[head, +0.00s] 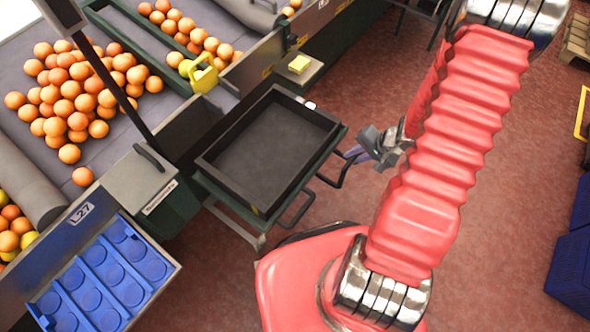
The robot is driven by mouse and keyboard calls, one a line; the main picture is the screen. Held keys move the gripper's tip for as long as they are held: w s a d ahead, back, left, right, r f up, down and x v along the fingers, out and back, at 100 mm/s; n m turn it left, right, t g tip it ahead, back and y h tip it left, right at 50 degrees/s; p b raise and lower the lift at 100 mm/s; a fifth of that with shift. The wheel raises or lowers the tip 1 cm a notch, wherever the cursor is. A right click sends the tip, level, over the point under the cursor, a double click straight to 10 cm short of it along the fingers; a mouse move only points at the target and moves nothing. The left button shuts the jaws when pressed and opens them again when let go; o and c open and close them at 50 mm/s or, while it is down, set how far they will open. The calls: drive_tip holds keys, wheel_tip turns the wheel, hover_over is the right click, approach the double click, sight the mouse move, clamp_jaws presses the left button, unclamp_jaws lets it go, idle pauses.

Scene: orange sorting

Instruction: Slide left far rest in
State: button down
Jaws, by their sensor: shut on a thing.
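A black tray (222,170) sits empty on a green-framed stand beside the sorting line. Two dark bar loops stick out from the stand's right side, a far rest (338,184) and a near rest (299,217). My gripper (355,155) is at the outer end of the far rest, with its jaws shut on that bar. The exact contact is small and partly hidden by the jaws. The near rest stands apart from my gripper.
Oranges (75,95) lie on the grey belt at left. A yellow object (203,76) stands behind the tray. A blue tray (105,280) with round recesses is at lower left. Blue crates (572,260) stand at right. Red floor (505,180) is open right of my arm.

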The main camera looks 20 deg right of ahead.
drive_tip(key=shift+w+a, duration=0.5)
drive_tip(key=shift+w, duration=0.2)
drive_tip(key=shift+w+a, duration=0.5)
drive_tip(key=shift+w, duration=0.2)
drive_tip(key=c, duration=1.4)
unclamp_jaws()
drive_tip(key=shift+o, duration=0.2)
drive_tip(key=shift+r, duration=0.1)
wheel_tip(320, 180, up, 7)
drive_tip(key=shift+s, duration=0.1)
